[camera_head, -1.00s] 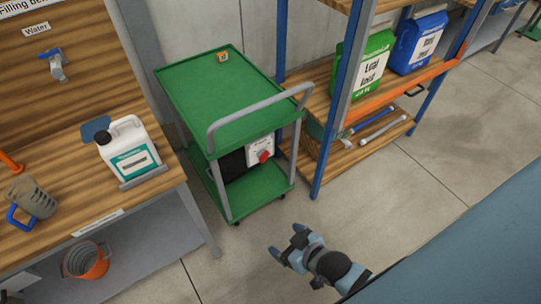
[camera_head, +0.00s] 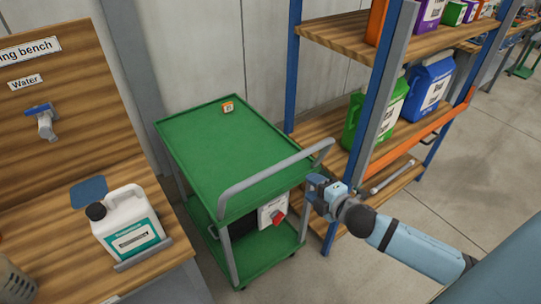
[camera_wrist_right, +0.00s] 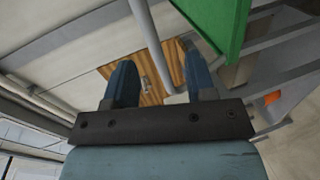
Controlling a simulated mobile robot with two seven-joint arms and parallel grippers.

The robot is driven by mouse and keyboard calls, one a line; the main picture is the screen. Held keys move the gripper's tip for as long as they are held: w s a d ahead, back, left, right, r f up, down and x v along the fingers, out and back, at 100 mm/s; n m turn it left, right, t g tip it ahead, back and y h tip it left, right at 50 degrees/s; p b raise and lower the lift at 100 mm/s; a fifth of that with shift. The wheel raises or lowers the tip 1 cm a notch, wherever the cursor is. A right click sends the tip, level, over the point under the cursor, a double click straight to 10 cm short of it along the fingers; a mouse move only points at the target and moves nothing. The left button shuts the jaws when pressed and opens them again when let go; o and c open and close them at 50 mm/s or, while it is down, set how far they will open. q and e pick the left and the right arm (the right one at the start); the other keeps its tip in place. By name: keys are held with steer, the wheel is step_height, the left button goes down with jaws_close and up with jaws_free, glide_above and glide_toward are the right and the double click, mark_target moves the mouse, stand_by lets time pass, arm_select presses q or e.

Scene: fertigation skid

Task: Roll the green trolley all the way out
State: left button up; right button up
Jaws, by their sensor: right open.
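The green trolley (camera_head: 225,148) stands between the bench and the shelf rack. Its grey push handle (camera_head: 275,168) rises along the near side of the top deck. My right gripper (camera_head: 316,188) is open by the right end of the handle, below the bar. In the right wrist view, a grey bar (camera_wrist_right: 148,35) shows between the open fingers of the right gripper (camera_wrist_right: 160,80), with a green trolley panel (camera_wrist_right: 218,22) at upper right. I cannot tell whether the fingers touch the bar, or whether it is handle or post. My left gripper is not in view.
A small orange item (camera_head: 228,107) sits on the top deck; a white box with a red knob (camera_head: 273,211) is on the lower deck. The filling bench (camera_head: 40,220) is close at left, the rack's blue post (camera_head: 368,105) close at right. Open floor (camera_head: 375,275) lies in front.

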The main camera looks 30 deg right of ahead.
mark_target(290, 164)
arm_select(q)
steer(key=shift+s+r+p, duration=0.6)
steer(key=shift+p, duration=0.25)
arm_select(e)
steer(key=shift+n, duration=0.6)
steer(key=x, duration=0.4)
steer(key=r+x, duration=0.1)
steer(key=x, duration=0.4)
steer(key=r+x, duration=0.1)
steer(key=x, duration=0.4)
steer(key=shift+w+d, duration=0.25)
steer(key=shift+d, duration=0.15)
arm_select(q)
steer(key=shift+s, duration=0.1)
arm_select(e)
jaws_close()
